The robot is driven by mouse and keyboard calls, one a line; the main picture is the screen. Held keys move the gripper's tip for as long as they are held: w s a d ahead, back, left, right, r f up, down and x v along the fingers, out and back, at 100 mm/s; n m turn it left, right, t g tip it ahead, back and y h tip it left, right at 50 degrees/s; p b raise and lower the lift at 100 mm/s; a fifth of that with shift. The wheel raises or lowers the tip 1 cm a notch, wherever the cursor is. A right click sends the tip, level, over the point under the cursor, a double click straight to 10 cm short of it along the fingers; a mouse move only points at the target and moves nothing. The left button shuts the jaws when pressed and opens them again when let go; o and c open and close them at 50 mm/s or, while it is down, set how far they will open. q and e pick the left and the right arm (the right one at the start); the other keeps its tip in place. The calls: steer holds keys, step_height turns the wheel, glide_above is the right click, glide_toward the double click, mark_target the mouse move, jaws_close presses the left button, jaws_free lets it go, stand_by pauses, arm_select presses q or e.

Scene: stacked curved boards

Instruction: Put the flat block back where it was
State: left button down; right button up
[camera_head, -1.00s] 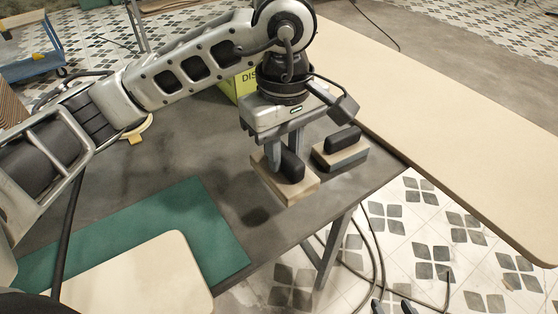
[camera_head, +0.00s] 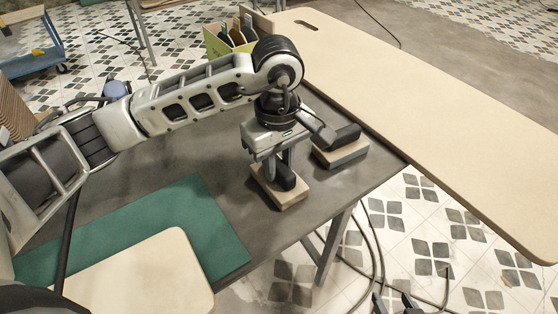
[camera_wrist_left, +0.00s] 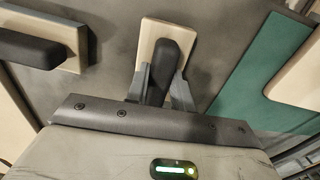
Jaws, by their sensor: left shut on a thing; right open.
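A flat wooden block with a black handle (camera_head: 292,200) stands on the dark table, near its front edge; no gap shows beneath it. My left gripper (camera_head: 279,172) is above it, with its fingers shut on the black handle. In the left wrist view the pale block (camera_wrist_left: 153,38) lies beyond the fingers (camera_wrist_left: 161,85), which sit on either side of the handle. My right gripper (camera_head: 394,303) shows only as dark fingertips, apart and empty, at the bottom edge of the head view.
A second block with a black handle and grey base (camera_head: 345,158) stands close behind and right. A green mat (camera_head: 205,225) and pale board (camera_head: 140,275) lie left. A long pale board (camera_head: 430,120) runs along the table's far side. A green box (camera_head: 218,43) stands behind.

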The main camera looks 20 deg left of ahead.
mark_target(278, 163)
arm_select(q)
steer(key=c, duration=1.2)
jaws_free()
step_height(278, 163, up, 12)
steer(key=shift+a, duration=0.1)
